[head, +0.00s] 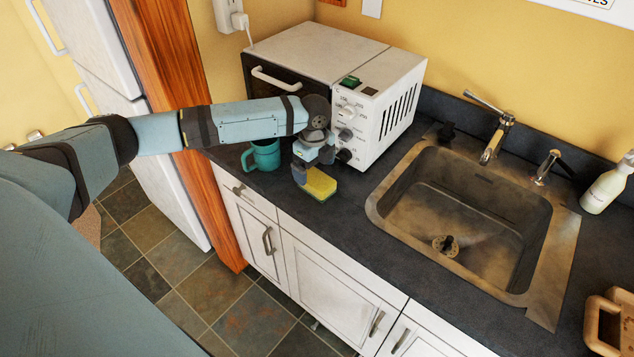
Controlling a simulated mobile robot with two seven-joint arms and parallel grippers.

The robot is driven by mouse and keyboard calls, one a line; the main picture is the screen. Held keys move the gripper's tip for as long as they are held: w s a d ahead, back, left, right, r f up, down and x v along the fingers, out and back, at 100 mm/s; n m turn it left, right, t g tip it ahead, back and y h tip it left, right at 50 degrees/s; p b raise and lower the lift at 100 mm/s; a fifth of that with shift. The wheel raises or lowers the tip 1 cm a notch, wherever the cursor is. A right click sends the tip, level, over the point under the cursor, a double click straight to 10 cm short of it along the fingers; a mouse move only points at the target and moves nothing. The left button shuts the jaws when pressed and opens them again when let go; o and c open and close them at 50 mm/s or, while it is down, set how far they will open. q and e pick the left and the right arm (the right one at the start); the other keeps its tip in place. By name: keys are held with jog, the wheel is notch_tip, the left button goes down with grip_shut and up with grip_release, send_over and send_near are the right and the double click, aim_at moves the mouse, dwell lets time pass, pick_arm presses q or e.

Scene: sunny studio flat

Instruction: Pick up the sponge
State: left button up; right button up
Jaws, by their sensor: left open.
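The sponge (320,184) is yellow with a darker green underside and lies on the dark countertop in front of the white toaster oven. My left gripper (304,172) reaches in from the left and is directly at the sponge's left end, with its fingers open and pointing down. Part of the sponge's left end is hidden by the gripper. I cannot tell whether the fingers touch it. My right gripper is not in view.
A teal mug (262,156) stands just left of the gripper. The toaster oven (388,112) is close behind it. The sink (462,215) lies to the right, with a tap (497,140) and a soap bottle (607,184). The dark counter (345,225) between sponge and sink is clear.

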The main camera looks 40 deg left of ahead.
aim_at(315, 177)
pick_arm(q)
jog(key=f, duration=0.3)
jog(key=f+p, duration=0.1)
jog(key=f, duration=0.1)
jog(key=shift+w+f, duration=0.3)
jog(key=shift+f, duration=0.05)
jog(key=c, duration=1)
